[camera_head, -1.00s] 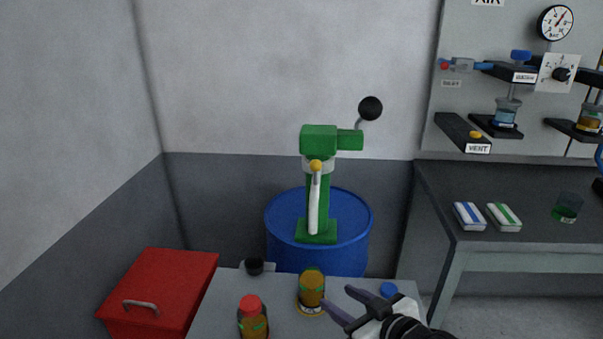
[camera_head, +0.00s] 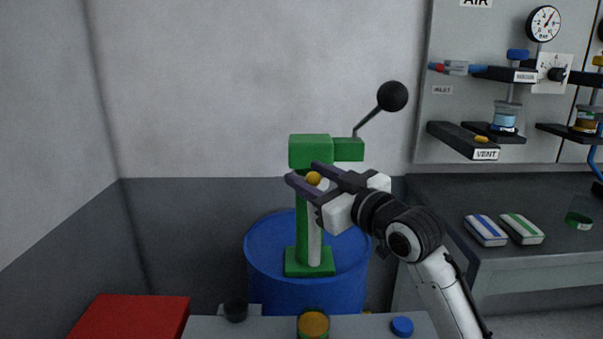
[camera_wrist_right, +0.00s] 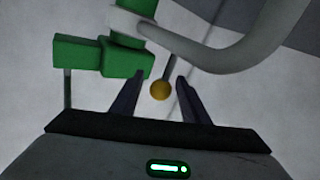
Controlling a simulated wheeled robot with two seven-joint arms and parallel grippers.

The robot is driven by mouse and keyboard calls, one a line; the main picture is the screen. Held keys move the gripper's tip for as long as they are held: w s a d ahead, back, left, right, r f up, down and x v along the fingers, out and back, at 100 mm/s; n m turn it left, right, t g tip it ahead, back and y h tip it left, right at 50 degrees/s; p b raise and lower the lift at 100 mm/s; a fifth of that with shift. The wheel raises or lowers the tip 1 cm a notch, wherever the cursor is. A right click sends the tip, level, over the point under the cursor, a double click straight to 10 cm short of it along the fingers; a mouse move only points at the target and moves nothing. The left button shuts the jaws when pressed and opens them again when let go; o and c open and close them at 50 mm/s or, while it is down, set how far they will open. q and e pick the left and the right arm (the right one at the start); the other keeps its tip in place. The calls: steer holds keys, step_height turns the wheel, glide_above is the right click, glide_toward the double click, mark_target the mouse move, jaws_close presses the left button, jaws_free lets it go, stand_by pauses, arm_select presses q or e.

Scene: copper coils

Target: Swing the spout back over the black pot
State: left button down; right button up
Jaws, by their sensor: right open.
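The green pump (camera_head: 309,152) stands upright on the blue drum (camera_head: 270,270). Its white spout (camera_head: 314,240) hangs down in front of the column, partly hidden by my right gripper; its curved pipe crosses the top of the right wrist view (camera_wrist_right: 230,55). A yellow knob (camera_head: 313,178) sits at the spout's front. My right gripper (camera_head: 301,172) is open, its fingers on either side of the knob, which shows between the tips in the wrist view (camera_wrist_right: 160,90); I see no clear contact. The black pot (camera_head: 235,312) stands on the grey table, left of the spout. My left gripper is out of view.
An amber jar (camera_head: 313,325) and a blue cap (camera_head: 402,326) are on the grey table (camera_head: 270,328). A red box (camera_head: 130,320) is at left. The pump's black-knobbed lever (camera_head: 392,96) rises at right. A dark bench (camera_head: 450,215) with gauges above stands farther right.

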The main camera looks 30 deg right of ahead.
steer(key=shift+w+a, duration=0.1)
steer(key=shift+w, duration=1.2)
jaws_close()
